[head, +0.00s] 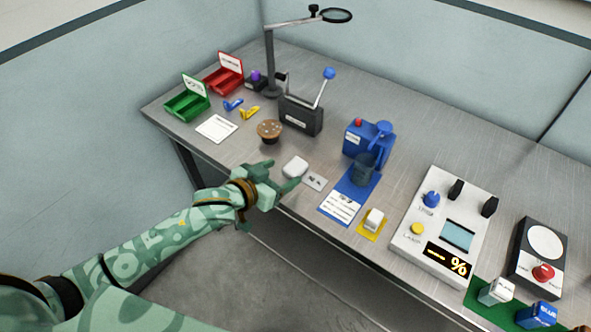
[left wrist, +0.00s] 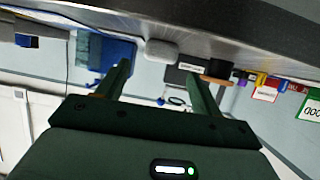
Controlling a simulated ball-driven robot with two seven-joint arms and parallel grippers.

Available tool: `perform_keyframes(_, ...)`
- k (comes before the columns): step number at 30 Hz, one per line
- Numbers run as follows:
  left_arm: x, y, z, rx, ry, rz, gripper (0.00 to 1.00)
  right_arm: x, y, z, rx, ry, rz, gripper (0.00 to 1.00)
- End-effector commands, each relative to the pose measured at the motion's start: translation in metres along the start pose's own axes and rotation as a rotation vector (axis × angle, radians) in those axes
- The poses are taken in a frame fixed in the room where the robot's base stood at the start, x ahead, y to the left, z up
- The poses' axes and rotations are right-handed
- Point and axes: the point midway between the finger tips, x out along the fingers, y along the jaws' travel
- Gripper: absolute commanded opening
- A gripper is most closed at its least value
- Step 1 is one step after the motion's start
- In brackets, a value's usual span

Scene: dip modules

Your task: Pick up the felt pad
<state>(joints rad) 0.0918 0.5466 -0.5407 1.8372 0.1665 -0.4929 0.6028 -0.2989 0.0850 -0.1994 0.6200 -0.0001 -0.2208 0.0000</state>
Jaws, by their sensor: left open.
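A small white pad with rounded corners (head: 295,166), which looks like the felt pad, lies flat on the grey metal table near its front edge. My left gripper (head: 283,175) is open and empty just in front of it, at the table edge, with its fingers spread toward the pad but apart from it. In the left wrist view the pad (left wrist: 161,50) shows ahead of the gap between the two open fingers (left wrist: 159,70). My right gripper is not in view.
A brown round knob (head: 269,130) and a dark lever box (head: 301,115) stand behind. A blue device (head: 368,140) and a white block (head: 374,218) are further right.

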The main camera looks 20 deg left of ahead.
Motion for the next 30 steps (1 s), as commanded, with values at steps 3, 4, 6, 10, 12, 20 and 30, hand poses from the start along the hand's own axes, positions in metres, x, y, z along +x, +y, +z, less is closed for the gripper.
perform_keyframes(3,0.009,0.0,0.0,0.001,-0.001,0.0,0.66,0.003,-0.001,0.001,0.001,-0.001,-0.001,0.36)
perform_keyframes(4,0.011,0.0,0.0,0.001,0.0,0.0,0.66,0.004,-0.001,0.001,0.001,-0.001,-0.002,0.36)
perform_keyframes(6,0.021,0.0,0.001,0.001,0.0,0.0,0.66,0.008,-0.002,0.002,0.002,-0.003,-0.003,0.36)
perform_keyframes(10,0.044,0.001,0.002,0.002,-0.001,-0.001,0.66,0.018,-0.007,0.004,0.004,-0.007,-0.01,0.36)
perform_keyframes(12,0.053,0.002,0.002,0.001,-0.001,0.0,0.66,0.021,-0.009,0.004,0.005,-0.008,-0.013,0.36)
perform_keyframes(20,0.06,0.001,-0.001,0.001,-0.001,0.0,0.66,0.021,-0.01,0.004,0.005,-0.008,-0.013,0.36)
perform_keyframes(30,0.06,0.001,-0.001,0.002,-0.001,0.0,0.19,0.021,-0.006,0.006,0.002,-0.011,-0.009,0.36)
